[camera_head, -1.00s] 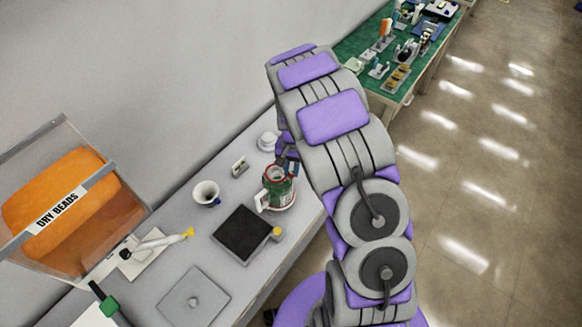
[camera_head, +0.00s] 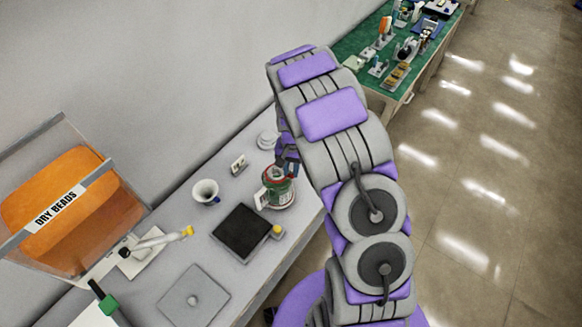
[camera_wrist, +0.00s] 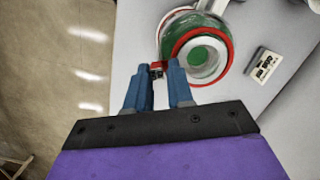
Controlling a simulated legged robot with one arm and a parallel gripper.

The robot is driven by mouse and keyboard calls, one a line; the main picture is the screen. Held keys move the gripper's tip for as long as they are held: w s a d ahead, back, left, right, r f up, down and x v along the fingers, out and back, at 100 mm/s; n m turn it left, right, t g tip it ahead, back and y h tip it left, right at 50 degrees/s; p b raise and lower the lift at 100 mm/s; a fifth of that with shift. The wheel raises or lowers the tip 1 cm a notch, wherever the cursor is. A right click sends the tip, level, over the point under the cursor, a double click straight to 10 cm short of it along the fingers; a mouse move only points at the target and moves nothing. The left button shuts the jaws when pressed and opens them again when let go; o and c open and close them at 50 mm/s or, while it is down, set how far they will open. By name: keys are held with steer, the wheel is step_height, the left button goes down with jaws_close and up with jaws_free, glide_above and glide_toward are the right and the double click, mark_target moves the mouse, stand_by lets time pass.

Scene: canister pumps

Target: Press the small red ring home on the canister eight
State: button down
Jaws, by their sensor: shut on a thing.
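The canister (camera_head: 279,192) is green with a white handle on its left side and stands at the right edge of the grey table. The small red ring (camera_wrist: 231,44) lies around the canister's round mouth in the wrist view, with a short red tab at its left. My gripper (camera_wrist: 161,72) has its two blue fingertips shut on that tab. In the head view my gripper (camera_head: 287,166) is at the upper right of the canister's top, and my arm hides part of it. I cannot tell whether the ring is fully seated.
A small placard (camera_head: 238,164) stands behind the canister; its text is unclear. A white cup (camera_head: 206,192), a black square pad (camera_head: 241,232) and a grey plate (camera_head: 194,296) lie to the left. A wall runs behind.

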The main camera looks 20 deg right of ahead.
steer(key=shift+f, duration=0.85)
stand_by(0.7)
steer(key=c, duration=0.9)
jaws_free()
steer(key=shift+o, duration=0.3)
steer(key=o, duration=0.4)
steer(key=shift+o, duration=0.2)
steer(key=shift+s+d, duration=0.2)
steer(key=shift+d, duration=0.15)
steer(key=shift+s+d, duration=0.15)
steer(key=shift+d, duration=0.15)
steer(key=shift+s+d, duration=0.3)
steer(key=shift+d, duration=0.25)
steer(key=shift+s+d, duration=0.3)
steer(key=shift+d, duration=0.25)
